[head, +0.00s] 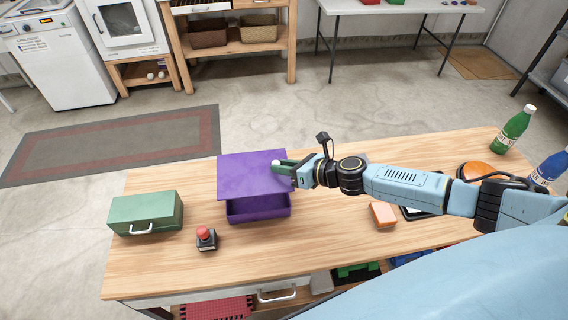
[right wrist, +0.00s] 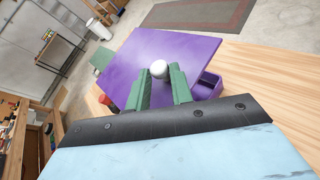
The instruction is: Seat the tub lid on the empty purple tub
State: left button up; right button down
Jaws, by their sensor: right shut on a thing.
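The tub lid (head: 248,172) is a flat purple square with a white knob. My right gripper (head: 281,168) is shut on that knob at the lid's right side in the head view. The purple tub (head: 258,209) stands on the workbench, its front wall and part of its opening showing below the lid's near edge. The lid hides the rear of the tub and looks offset toward the back and left. In the right wrist view the lid (right wrist: 150,58) spreads beyond the green fingers, with a tub corner (right wrist: 211,84) below it. The lid looks apart from the tub. My left gripper is out of view.
A green toolbox (head: 146,212) and a red-topped button box (head: 206,239) stand left of the tub on the wooden workbench (head: 330,245). An orange block (head: 383,214) lies to the right under my arm. Green (head: 513,130) and blue bottles (head: 549,168) stand far right.

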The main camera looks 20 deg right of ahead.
jog(key=shift+p, duration=0.45)
notch_tip(320, 180, down, 7)
jog(key=b, duration=0.5)
jog(key=shift+b, duration=0.3)
jog(key=shift+f, duration=0.1)
jog(key=shift+f, duration=0.15)
dwell(0.8)
jog(key=shift+f, duration=0.4)
dwell(0.5)
jog(key=c, duration=1.2)
grip_release()
jog(key=shift+o, duration=0.2)
